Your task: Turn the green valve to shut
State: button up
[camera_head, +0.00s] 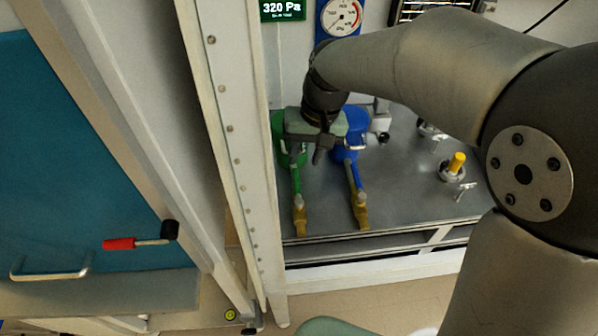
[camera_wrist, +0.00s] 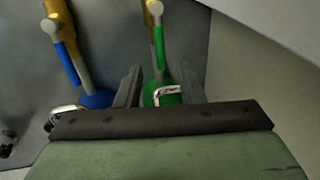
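The green valve shows in the head view as a green lever (camera_head: 296,178) above a brass body (camera_head: 300,220), joined to a round green base (camera_head: 281,128). In the wrist view its green lever (camera_wrist: 159,48) points roughly along my fingers, with brass behind it at the top edge. My gripper (camera_head: 319,156) hangs between the green and blue fittings in the head view. In the wrist view my gripper (camera_wrist: 161,72) is open, its two fingers apart, with the lever's near end seen between their tips. I cannot tell whether it touches. My gripper and wrist partly hide the green base in the head view.
A similar blue valve (camera_head: 355,177) stands close on the right. A yellow-topped fitting (camera_head: 456,162) is farther right on the grey metal deck (camera_head: 410,180). A white frame post (camera_head: 228,130) stands close on the left. A red-handled lever (camera_head: 120,244) is beyond it.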

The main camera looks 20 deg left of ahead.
aim_at(297, 181)
jog(key=f, duration=0.4)
jog(key=a+f, duration=0.1)
jog(key=f, duration=0.2)
jog(key=shift+s+a+f+p, duration=0.1)
jog(key=shift+s+p, duration=0.2)
jog(key=shift+s, duration=0.05)
grip_shut()
